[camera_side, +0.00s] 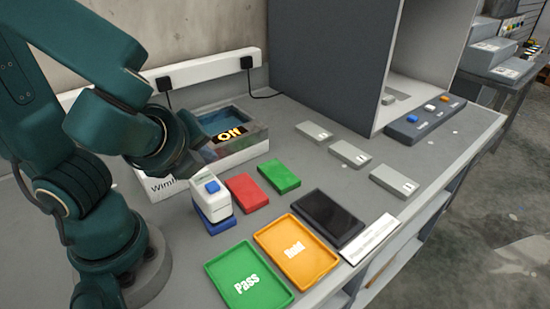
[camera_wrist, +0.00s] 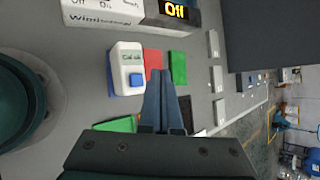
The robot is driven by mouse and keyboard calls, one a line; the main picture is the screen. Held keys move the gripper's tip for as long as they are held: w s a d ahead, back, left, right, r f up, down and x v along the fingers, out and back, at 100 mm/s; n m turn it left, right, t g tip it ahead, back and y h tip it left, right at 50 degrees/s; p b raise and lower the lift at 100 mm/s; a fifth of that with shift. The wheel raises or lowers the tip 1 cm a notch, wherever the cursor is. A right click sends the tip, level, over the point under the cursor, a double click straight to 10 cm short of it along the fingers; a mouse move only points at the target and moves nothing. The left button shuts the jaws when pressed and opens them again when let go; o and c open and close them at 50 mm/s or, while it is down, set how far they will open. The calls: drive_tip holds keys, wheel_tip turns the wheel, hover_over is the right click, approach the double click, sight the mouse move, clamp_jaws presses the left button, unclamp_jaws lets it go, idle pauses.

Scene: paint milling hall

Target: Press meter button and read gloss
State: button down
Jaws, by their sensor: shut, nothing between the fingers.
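The meter is likely the small white unit (camera_side: 215,200) on a blue base, with a blue button (camera_side: 212,187) on top. My gripper (camera_side: 196,166) is shut and empty, just above and behind the unit in the side view. In the wrist view its fingertips (camera_wrist: 160,74) appear to the right of the unit. A gap seems to separate them from the button. No gloss number is legible.
Red (camera_side: 246,193) and green (camera_side: 279,177) panels lie beside the unit. A green "Pass" tray (camera_side: 222,267), an orange tray (camera_side: 318,262) and a black panel (camera_side: 327,217) lie in front. A grey booth (camera_side: 330,60) stands behind.

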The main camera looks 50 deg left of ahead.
sight(211, 190)
drive_tip(key=shift+f, duration=1.6)
drive_tip(key=shift+f, duration=0.15)
idle(0.8)
drive_tip(key=shift+f, duration=0.3)
drive_tip(key=shift+f, duration=0.4)
idle(0.6)
drive_tip(key=shift+r, duration=0.9)
drive_tip(key=shift+r, duration=2.5)
